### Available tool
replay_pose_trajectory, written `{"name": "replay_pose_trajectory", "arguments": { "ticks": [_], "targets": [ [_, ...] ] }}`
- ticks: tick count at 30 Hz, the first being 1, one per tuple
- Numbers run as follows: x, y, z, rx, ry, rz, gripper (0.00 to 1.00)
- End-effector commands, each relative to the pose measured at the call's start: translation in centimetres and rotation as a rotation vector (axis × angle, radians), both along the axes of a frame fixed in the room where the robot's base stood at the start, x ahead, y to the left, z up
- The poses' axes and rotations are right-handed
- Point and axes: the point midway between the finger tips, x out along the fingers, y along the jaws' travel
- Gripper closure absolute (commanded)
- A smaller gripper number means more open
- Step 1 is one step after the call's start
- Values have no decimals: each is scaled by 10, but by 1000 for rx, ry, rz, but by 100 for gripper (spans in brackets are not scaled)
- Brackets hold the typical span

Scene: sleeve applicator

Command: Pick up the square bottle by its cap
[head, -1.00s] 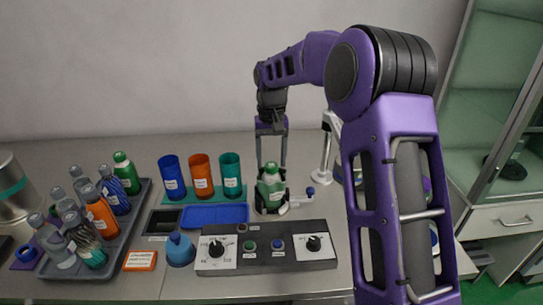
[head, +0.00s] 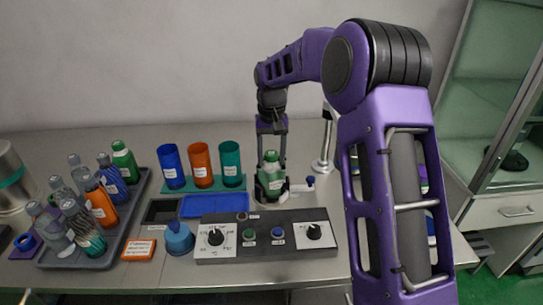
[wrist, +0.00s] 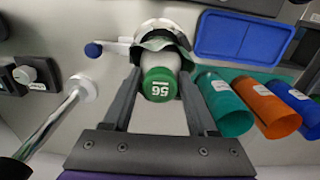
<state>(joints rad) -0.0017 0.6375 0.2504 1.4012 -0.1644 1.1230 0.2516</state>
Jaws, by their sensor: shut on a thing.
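The square bottle (head: 270,179), green with a pale label, stands upright in a small dark holder with a blue-knobbed clamp (head: 310,182). Its green cap (wrist: 160,85), marked 56, faces the wrist camera. My gripper (head: 271,152) comes straight down from above, with one finger on each side of the cap. In the wrist view my gripper (wrist: 158,98) is shut on the cap. The bottle's base is hidden inside the holder.
Orange, blue and teal cups (head: 201,165) stand behind a blue tray (head: 213,206), left of the holder. A control panel (head: 265,250) with knobs lies in front. A grey rack (head: 128,216) of several bottles is at left. A metal post (head: 323,150) stands close at right.

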Motion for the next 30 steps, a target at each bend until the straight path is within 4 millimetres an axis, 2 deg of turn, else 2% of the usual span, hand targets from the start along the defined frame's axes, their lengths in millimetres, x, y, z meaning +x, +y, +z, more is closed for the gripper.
{"name": "replay_pose_trajectory", "arguments": {
  "ticks": [16, 21, 30],
  "targets": [
    [0, 0, 3, 0, -1, 0, 92],
    [0, 0, 12, 0, -1, 0, 100],
    [0, 0, 30, 0, -1, 1, 100]
  ]
}}
